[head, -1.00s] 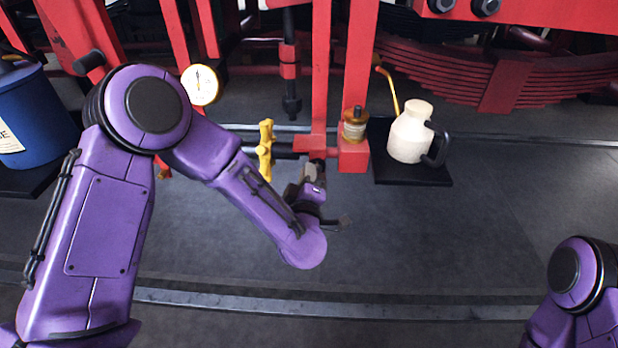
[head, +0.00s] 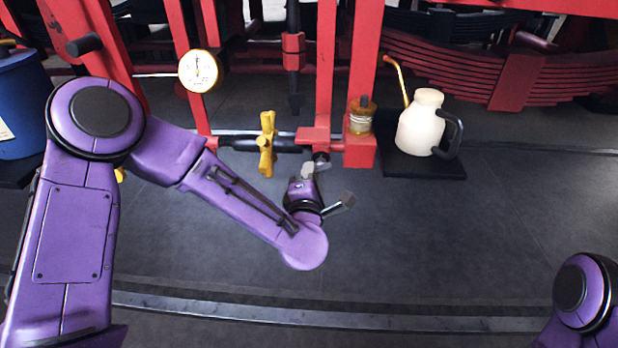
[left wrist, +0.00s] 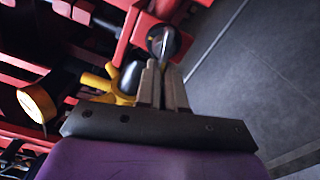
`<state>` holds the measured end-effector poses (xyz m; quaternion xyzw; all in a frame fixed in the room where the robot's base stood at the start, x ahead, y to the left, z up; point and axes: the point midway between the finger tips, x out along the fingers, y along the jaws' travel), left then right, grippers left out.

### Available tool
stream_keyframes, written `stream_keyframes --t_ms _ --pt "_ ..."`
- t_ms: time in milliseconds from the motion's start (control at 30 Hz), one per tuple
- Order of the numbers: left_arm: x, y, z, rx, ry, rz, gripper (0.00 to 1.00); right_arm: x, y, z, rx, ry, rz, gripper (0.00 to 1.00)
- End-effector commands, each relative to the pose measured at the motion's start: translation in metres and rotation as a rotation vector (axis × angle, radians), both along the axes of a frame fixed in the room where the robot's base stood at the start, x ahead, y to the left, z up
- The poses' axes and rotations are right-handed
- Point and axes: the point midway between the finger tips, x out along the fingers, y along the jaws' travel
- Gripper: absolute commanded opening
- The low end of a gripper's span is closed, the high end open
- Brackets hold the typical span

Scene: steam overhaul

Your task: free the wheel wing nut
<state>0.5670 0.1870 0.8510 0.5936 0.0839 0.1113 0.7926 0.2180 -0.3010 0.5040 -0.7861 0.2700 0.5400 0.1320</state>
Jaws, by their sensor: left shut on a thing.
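My left gripper (head: 315,165) reaches up to the shaft end beneath the red upright. In the left wrist view its fingers (left wrist: 163,68) are close together and shut on a small metal piece at a round dark shaft end (left wrist: 170,38). That piece looks like the wheel wing nut, but the fingers hide most of it. A yellow wheel-like piece (head: 267,143), seen nearly edge-on, sits on the dark horizontal shaft to the left. Its yellow arms also show in the left wrist view (left wrist: 99,82), beside the fingers. My right gripper is out of view.
A round gauge (head: 199,71) hangs at upper left. An amber oil cup (head: 361,119) stands on the red block. A cream oil can (head: 420,124) with a thin spout stands on a black mat (head: 411,169). A blue drum (head: 22,105) is at far left. The floor in front is clear.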

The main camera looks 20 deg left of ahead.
Motion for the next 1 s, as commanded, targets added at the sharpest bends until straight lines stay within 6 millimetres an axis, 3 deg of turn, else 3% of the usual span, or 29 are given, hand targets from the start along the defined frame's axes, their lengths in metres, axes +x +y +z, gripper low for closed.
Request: stream_keyframes --t_ms 700,733,800,1000 --pt "-0.0002 -0.0026 -0.0013 -0.063 -0.018 -0.006 0.00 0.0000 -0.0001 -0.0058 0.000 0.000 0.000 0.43" --pt "-0.0002 -0.0026 -0.0012 -0.063 -0.018 -0.006 0.18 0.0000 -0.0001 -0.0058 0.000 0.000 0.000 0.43" --pt "-0.0001 -0.0024 -0.0010 -0.062 -0.018 -0.005 0.34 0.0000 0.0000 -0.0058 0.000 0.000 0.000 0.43" --pt "-0.0002 -0.0001 -0.0009 -0.062 -0.019 -0.001 0.34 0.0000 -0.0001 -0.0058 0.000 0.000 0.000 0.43"
